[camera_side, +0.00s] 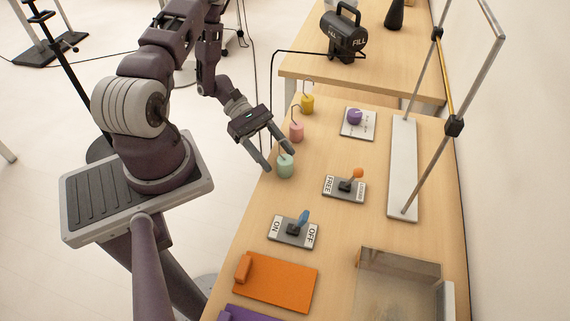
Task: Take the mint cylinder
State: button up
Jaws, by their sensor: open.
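The mint cylinder (285,168) stands upright near the left edge of the wooden table, with a thin dark hook or wire rising from its top. My gripper (280,160) is open, pointing down and to the right over the table edge. One fingertip lies to the left of the mint cylinder and the other at its upper right, so the fingers appear to straddle its top. I cannot tell whether either finger touches it.
A pink cylinder (296,132) and a yellow cylinder (307,104) stand behind it. An orange-lever switch (345,187), a blue-lever switch (293,231) and a purple knob (355,116) are nearby. An orange panel (275,282) lies in front. A metal frame (403,165) stands right.

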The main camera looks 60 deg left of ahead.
aim_at(284, 164)
jog(key=x, duration=0.3)
jog(key=shift+d, duration=0.4)
grip_shut()
jog(key=shift+w+r, duration=0.1)
jog(key=shift+r, duration=0.05)
